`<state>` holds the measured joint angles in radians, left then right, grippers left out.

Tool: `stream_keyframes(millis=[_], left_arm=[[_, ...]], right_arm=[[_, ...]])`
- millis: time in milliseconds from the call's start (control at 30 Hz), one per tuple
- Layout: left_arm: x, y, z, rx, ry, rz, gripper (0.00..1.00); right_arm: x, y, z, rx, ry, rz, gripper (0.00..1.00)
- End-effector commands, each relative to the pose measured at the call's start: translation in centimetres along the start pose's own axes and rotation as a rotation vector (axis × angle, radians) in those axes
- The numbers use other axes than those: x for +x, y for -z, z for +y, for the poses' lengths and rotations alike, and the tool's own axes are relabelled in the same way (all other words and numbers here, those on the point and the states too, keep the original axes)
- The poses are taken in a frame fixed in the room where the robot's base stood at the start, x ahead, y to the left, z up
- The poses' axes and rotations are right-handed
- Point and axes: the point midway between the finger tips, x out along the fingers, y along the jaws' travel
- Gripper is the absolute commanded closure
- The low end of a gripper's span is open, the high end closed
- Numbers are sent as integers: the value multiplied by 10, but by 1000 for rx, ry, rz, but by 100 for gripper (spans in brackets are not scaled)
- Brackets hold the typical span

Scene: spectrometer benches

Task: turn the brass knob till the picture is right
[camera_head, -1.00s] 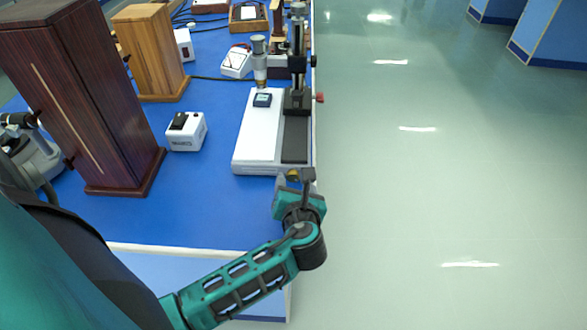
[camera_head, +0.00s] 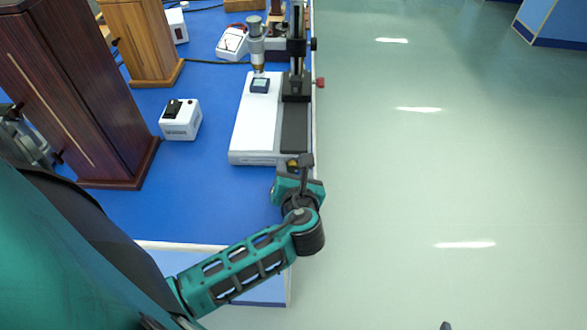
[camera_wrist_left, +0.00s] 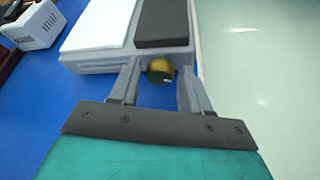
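The brass knob (camera_wrist_left: 160,71) is on the front end of the instrument's base, below the dark strip. In the head view the knob (camera_head: 293,163) is partly covered by my left gripper (camera_head: 296,168). In the left wrist view my left gripper (camera_wrist_left: 160,84) is open, with one finger on each side of the knob and small gaps visible. The instrument (camera_head: 257,115) has a white base, a black column and a vertical tube above a small dark display (camera_head: 260,86). The display's picture is too small to read. A small dark tip at the bottom right may be my right gripper.
A white box with a black top (camera_head: 181,119) stands left of the instrument. A tall dark wooden case (camera_head: 80,90) and a lighter wooden case (camera_head: 143,45) stand further left. A red knob (camera_head: 320,82) sticks out past the table's right edge. Blue tabletop (camera_head: 190,190) is clear in front.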

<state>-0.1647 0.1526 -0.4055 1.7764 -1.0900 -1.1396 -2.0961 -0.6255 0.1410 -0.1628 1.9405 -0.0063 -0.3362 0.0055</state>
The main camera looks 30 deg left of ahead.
Motion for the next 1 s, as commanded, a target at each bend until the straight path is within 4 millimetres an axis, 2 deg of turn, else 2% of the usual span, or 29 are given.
stream_keyframes(millis=[67, 433, 767, 1000], left_arm=[[0, 0, 0, 0, 0, 0, 61], [0, 0, 0, 0, -1, -1, 97], [0, -1, 1, -51, 21, -2, 97], [0, -1, 3, -191, 79, -3, 97]], right_arm=[[0, 0, 0, 0, 0, 0, 52], [0, 0, 0, -1, 0, -1, 52], [0, 0, 0, -2, 0, -1, 52], [0, 0, 0, -2, 0, -1, 52]])
